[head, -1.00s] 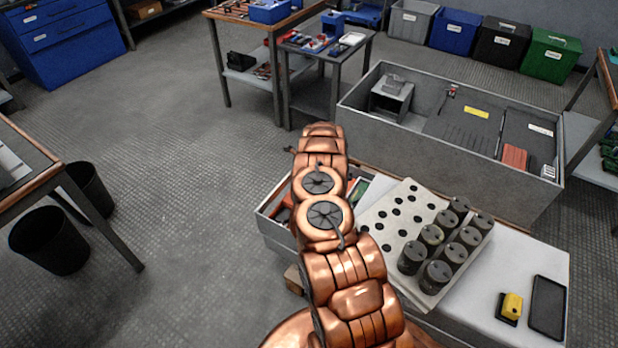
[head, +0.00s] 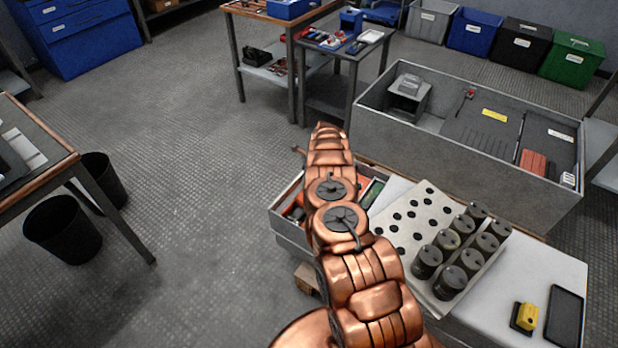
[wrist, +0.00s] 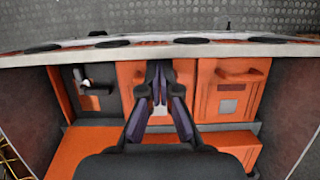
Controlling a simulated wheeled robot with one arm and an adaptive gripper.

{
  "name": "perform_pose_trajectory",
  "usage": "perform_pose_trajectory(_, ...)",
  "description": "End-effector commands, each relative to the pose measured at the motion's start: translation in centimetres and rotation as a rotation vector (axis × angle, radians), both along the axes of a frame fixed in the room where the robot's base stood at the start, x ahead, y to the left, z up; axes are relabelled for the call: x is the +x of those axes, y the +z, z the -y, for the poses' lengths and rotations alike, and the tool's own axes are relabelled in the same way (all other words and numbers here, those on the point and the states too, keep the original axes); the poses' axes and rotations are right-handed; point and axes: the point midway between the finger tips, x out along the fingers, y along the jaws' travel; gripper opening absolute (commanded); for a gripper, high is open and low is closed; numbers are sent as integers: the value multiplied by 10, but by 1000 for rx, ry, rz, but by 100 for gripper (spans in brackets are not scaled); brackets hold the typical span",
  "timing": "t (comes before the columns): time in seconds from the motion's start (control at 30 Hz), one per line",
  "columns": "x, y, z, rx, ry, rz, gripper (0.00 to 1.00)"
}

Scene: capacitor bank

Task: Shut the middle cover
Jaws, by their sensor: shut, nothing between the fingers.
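The middle cover (wrist: 132,73) is an orange panel in the wrist view, between two neighbouring bays. A pale label (wrist: 159,114) shows low on it. My gripper (wrist: 160,98) is shut and empty, its dark fingers pointing at the middle cover and hiding much of it. The panel looks roughly flush with its neighbour, but I cannot tell whether it is fully shut or whether the fingertips touch it. In the head view my copper arm hides the gripper.
The left bay (wrist: 96,92) shows a dark face with a handle. An orange ledge (wrist: 100,150) runs below the bays, between grey side walls. In the head view a pale board (head: 405,218) with black holes and several dark cylinders (head: 450,283) stands right of my arm.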

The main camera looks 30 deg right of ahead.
Motion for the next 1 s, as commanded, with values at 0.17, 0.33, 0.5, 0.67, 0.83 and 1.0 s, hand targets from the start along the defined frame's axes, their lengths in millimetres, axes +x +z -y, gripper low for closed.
perform_pose_trajectory(0.17, 0, 0, 0, 0, 0, -1, 0)
perform_pose_trajectory(0.33, 0, 0, 0, 0, 0, -1, 0)
perform_pose_trajectory(0.5, -1, 4, 1, 0, 0, 0, 0)
perform_pose_trajectory(0.67, -3, 14, 2, -1, 0, 0, 0)
perform_pose_trajectory(0.83, -7, 30, 2, 2, 2, 0, 0)
perform_pose_trajectory(1.0, -12, 47, 7, 0, -1, 0, 0)
